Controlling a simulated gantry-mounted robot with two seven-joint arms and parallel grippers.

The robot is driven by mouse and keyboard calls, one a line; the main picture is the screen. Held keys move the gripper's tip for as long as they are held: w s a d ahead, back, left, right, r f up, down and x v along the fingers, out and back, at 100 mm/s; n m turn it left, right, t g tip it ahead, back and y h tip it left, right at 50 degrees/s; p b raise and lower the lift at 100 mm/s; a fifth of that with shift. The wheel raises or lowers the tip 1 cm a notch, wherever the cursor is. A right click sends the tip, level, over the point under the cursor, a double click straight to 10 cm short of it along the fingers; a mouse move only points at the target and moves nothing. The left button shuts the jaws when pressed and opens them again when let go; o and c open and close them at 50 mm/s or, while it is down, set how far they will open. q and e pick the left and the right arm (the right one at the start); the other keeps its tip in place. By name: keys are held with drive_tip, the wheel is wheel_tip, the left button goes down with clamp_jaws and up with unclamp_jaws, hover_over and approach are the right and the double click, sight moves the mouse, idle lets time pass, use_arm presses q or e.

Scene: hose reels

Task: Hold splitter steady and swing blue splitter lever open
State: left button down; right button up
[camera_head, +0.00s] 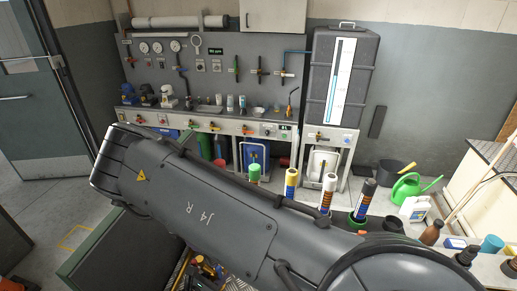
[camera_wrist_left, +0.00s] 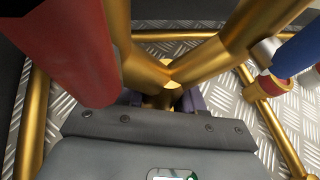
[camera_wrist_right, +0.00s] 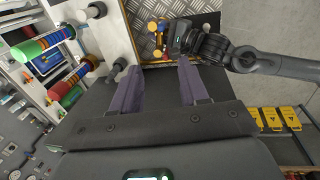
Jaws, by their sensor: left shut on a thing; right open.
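The brass splitter (camera_wrist_left: 168,72) fills the middle of the left wrist view, its pipes branching to both sides. My left gripper (camera_wrist_left: 163,99) is shut on its stem. The blue lever (camera_wrist_left: 297,54) is at the right edge of that view, and a red lever (camera_wrist_left: 62,50) is large at the left. In the right wrist view the small brass splitter (camera_wrist_right: 160,48) lies beside my left gripper (camera_wrist_right: 183,38). My right gripper (camera_wrist_right: 157,82) is open and empty, apart from the splitter. In the head view my right arm hides most of the splitter and both grippers.
A ribbed metal plate (camera_wrist_left: 218,110) lies under the splitter. Yellow pieces (camera_wrist_right: 272,118) lie at the lower right of the right wrist view. The grey floor (camera_wrist_right: 250,88) is clear.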

use_arm(q)
drive_tip(key=shift+f, duration=0.1)
use_arm(e)
drive_tip(key=shift+r, duration=0.5)
use_arm(q)
drive_tip(key=c, duration=0.6)
unclamp_jaws()
